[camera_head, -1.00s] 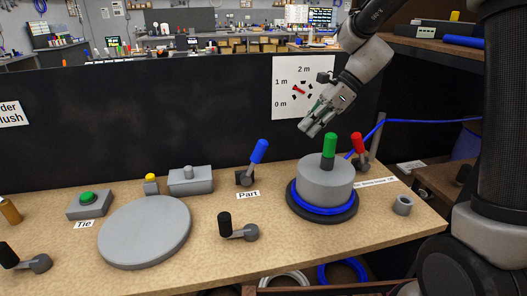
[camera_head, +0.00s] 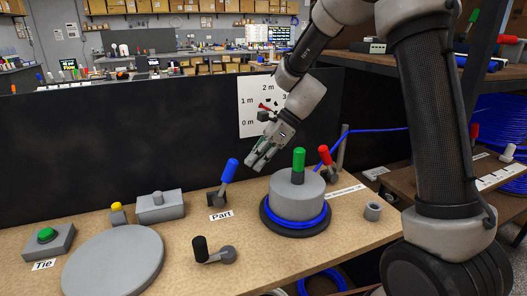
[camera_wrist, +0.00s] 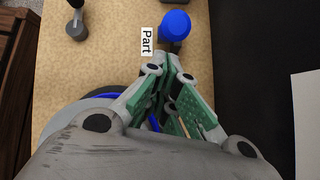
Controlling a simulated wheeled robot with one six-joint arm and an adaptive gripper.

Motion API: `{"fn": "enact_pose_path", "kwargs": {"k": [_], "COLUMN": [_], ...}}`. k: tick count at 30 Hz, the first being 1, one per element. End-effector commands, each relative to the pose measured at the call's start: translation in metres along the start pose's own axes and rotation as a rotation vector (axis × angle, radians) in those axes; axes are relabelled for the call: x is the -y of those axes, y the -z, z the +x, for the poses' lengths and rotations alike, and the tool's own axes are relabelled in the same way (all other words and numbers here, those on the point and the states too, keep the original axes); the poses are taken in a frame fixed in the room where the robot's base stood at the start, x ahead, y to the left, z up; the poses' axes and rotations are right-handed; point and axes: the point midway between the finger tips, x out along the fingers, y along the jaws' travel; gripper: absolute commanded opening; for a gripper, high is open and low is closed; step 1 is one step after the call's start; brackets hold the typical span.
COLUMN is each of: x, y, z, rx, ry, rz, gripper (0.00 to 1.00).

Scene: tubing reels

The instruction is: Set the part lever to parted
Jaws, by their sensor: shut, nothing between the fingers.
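The part lever (camera_head: 228,171) has a blue handle on a dark base behind the "Part" label (camera_head: 220,215). Its handle leans up and to the right in the head view. In the wrist view the blue handle (camera_wrist: 175,25) shows end-on at the top, just beyond my fingertips, beside the label. My gripper (camera_head: 256,162) is shut and empty, pointing down and to the left. It is above the bench, right of the blue handle in the head view, and a gap shows between them.
The grey reel (camera_head: 297,196) with blue tubing and a green handle (camera_head: 299,159) stands below my gripper. A red lever (camera_head: 325,156) is behind it. A black-handled crank (camera_head: 213,251), grey disc (camera_head: 113,262) and yellow-topped part (camera_head: 117,211) are to the left. A black panel rises behind the bench.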

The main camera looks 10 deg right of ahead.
Motion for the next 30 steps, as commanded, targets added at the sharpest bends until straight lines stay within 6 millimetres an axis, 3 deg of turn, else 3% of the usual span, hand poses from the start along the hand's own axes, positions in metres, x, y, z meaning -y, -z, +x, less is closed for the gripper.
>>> {"fn": "enact_pose_path", "kwargs": {"k": [3,9,30], "x": [0.000,0.000,-0.002], "y": [0.000,0.000,-0.007], "z": [0.018,0.034,0.035], "rx": [-0.001,0.000,-0.050], "ry": [-0.002,0.000,0.014], "rz": [0.001,0.000,-0.005], "gripper": [0.00,0.00,0.00]}}
